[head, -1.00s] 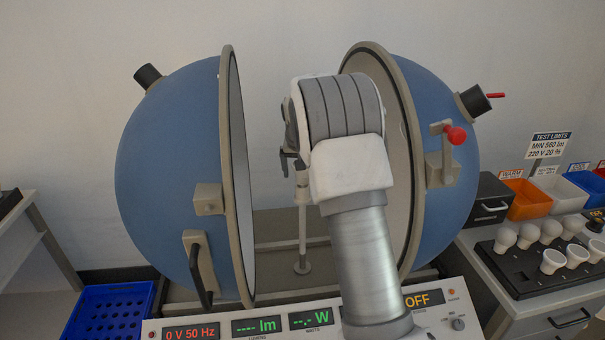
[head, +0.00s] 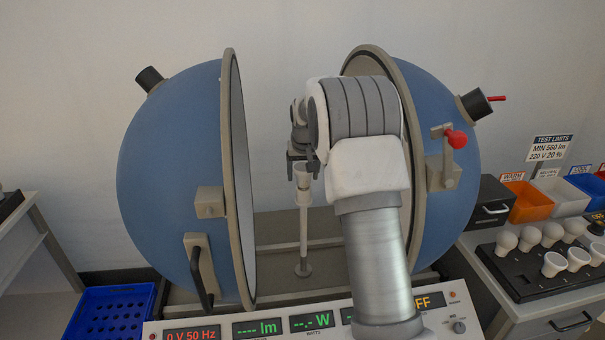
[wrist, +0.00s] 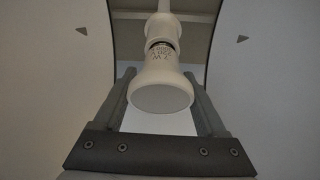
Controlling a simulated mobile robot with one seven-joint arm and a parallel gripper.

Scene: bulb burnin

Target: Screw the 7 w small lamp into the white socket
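The 7 W lamp (wrist: 160,95) is white, with its round flat face toward the wrist camera and dark lettering on its neck. My gripper (head: 302,164) is above the socket post between the two blue half-spheres. In the wrist view, its two fingers (wrist: 160,80) flank the lamp closely and appear shut on its wide part. The white socket (head: 303,196) tops an upright white post. In the wrist view the socket (wrist: 161,24) is in line with the lamp's base, with a thin dark band between. I cannot tell how far the base is in.
The blue half-spheres (head: 172,190) stand open on either side of my arm, the right one (head: 443,205) close to it. A meter panel (head: 260,322) is in front. A black lamp tray (head: 520,285), coloured bins (head: 527,200) and a blue crate (head: 110,313) stand around.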

